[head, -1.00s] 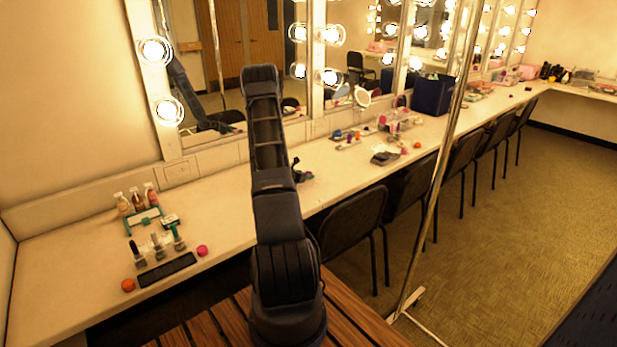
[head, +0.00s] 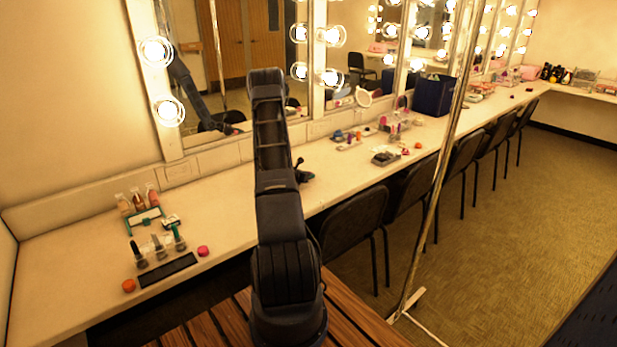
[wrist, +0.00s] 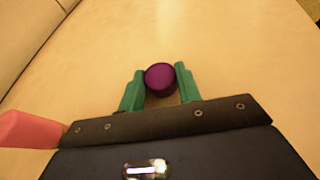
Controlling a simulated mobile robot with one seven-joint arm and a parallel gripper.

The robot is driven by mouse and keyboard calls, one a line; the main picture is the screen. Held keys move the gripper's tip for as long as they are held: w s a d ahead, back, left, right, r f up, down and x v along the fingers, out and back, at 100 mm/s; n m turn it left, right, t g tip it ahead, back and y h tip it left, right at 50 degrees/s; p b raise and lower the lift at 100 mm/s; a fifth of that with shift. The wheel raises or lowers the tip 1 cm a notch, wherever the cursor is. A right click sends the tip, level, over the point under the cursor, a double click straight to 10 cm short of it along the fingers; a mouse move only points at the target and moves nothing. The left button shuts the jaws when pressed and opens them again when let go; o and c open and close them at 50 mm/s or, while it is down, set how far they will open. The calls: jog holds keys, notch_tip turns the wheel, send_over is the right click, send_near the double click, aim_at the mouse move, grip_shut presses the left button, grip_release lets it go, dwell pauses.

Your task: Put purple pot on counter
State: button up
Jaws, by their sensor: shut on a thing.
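The purple pot (wrist: 160,78) is a small round pot with a dark purple top, between the two green fingers of my gripper (wrist: 160,86) in the wrist view. My gripper is shut on it, over the pale counter (wrist: 235,60). I cannot tell whether the pot touches the counter. The counter (head: 75,262) runs along the mirrors there.
Small bottles (head: 137,200), a dark flat case (head: 168,270), an orange pot (head: 128,286) and a pink pot (head: 203,251) stand at the counter's left. A metal pole (head: 440,170) and black chairs (head: 355,222) stand at the right.

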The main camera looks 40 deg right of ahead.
notch_tip(320, 180, up, 20)
jog(key=w+a+f+n+t+y, duration=0.1)
jog(key=w+a+n+t, duration=0.15)
jog(key=a, duration=0.75)
jog(key=w+a+f+n+t+y, duration=0.15)
jog(key=w+a, duration=0.25)
jog(key=a, duration=0.5)
jog(key=w+a+f+n+t+y, duration=0.15)
jog(key=w+a, duration=0.25)
jog(key=a, duration=0.6)
jog(key=a+r+n+t+y, duration=0.1)
jog(key=a+n+t+y, duration=0.1)
jog(key=a, duration=1.1)
jog(key=a+r+n+t+y, duration=0.1)
jog(key=a+n+t+y, duration=0.1)
jog(key=a, duration=1.2)
jog(key=shift+s+r+n+y, duration=0.3)
jog(key=shift+n+y, duration=0.3)
jog(key=shift+n, duration=0.65)
jog(key=shift+d+t, duration=0.1)
jog(key=shift+t, duration=0.15)
